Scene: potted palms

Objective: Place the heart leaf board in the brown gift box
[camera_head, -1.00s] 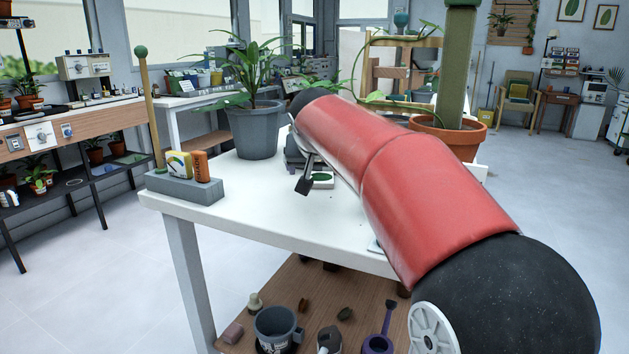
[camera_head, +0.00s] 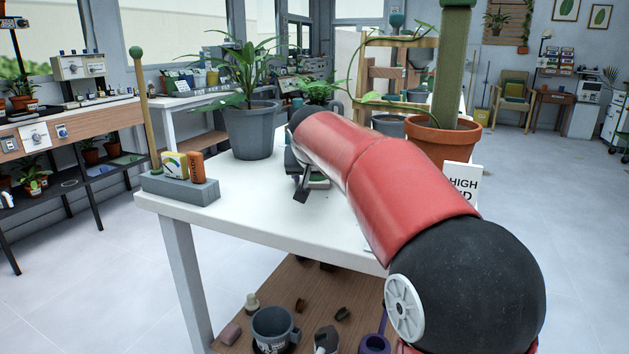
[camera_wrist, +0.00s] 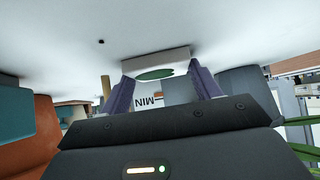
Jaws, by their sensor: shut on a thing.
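A small white board with a green leaf picture (camera_wrist: 157,70) sits between the purple fingers of my gripper (camera_wrist: 165,92) in the wrist view. My gripper is shut on it, close to the white tabletop. In the head view, my gripper (camera_head: 303,187) is low over the white table (camera_head: 270,205), and only a part of the board (camera_head: 320,183) shows beside it. My red arm covers much of that area. I cannot make out a brown gift box in either view.
A grey pot with a plant (camera_head: 255,132) stands behind my gripper. A terracotta pot (camera_head: 440,140) and a white sign (camera_head: 462,180) stand to the right of my arm. A grey block with small packets (camera_head: 180,188) is at the table's left corner. The front left tabletop is clear.

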